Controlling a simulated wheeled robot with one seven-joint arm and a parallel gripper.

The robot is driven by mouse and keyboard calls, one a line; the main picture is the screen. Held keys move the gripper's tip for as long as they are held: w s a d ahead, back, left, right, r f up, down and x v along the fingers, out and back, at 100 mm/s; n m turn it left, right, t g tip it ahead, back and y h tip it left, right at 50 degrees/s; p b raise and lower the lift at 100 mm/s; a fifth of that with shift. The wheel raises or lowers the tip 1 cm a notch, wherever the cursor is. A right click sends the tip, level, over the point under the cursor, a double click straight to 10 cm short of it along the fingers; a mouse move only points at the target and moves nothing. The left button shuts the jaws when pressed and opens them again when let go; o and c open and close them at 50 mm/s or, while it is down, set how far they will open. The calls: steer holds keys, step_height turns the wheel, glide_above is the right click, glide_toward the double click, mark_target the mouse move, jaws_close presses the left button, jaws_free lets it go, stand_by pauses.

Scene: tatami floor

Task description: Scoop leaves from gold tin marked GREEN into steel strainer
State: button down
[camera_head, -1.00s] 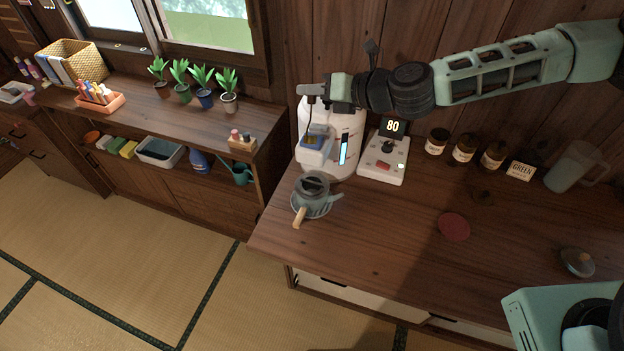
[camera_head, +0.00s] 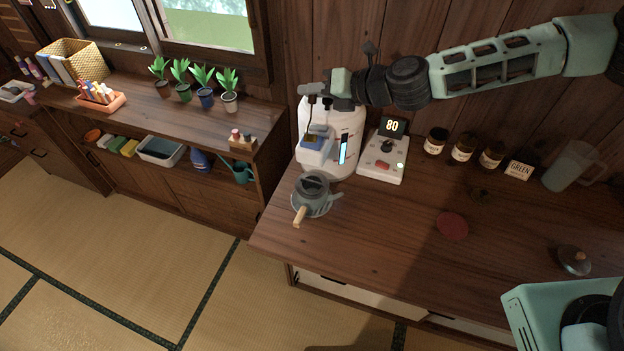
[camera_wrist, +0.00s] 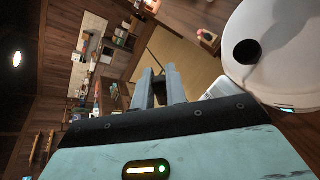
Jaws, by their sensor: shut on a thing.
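The cream and gold tin marked GREEN (camera_head: 519,170) stands at the back of the counter, right of the jars. A grey pot (camera_head: 312,197) with a wooden handle stands at the counter's left; a dark round piece sits in its top, and I cannot tell whether this is the steel strainer. My gripper (camera_head: 314,91) is high at the white dispenser's front, above the pot and far left of the tin. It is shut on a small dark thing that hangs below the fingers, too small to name.
The white dispenser (camera_head: 345,125) stands close beside my gripper; its domed top (camera_wrist: 285,50) fills the wrist view's right. A scale reading 80 (camera_head: 384,160), several brown jars (camera_head: 463,149), a clear pitcher (camera_head: 570,167), a red disc (camera_head: 452,225) and a lid (camera_head: 574,260) share the counter. Its front middle is clear.

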mark_target(313, 137)
steer(key=shift+w+d+f+m+g+p, duration=0.1)
steer(key=shift+w+f+m+g+p, duration=0.5)
steer(key=shift+p, duration=0.1)
stand_by(0.7)
